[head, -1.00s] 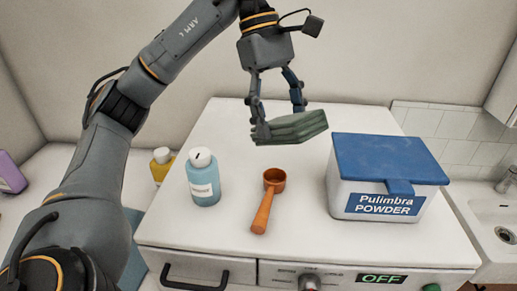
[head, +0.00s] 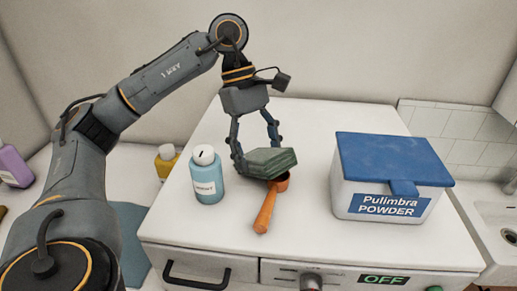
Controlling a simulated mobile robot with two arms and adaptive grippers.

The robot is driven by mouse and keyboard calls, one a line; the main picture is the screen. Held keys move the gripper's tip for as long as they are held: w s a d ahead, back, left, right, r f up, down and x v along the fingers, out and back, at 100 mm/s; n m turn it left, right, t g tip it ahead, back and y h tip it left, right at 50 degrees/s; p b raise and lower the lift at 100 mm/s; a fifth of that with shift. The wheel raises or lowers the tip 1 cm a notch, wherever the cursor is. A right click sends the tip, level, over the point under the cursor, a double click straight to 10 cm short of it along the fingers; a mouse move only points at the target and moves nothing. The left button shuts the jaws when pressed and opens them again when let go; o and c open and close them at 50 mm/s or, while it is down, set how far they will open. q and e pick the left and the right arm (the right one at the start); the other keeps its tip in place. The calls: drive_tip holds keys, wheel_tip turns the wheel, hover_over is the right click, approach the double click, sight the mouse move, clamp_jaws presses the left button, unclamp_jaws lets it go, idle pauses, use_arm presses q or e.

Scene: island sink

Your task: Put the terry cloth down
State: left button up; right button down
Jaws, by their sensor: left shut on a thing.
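The terry cloth (head: 268,163) is a folded grey-green stack. My left gripper (head: 257,155) is shut on it, with one finger on each side. The cloth is low over the white machine top (head: 310,125), just behind the orange scoop (head: 266,207), and covers part of the scoop's cup in the picture. I cannot tell whether the cloth touches the top or the scoop. My right gripper is not in view.
A blue bottle with a white cap (head: 208,177) stands close left of the cloth. A white powder box with a blue lid (head: 390,177) stands to the right. The back of the top is clear. A sink (head: 497,215) lies far right.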

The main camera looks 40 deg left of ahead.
use_arm(q)
drive_tip(key=shift+f, duration=0.15)
drive_tip(key=o, duration=1.8)
drive_tip(key=shift+c, duration=0.2)
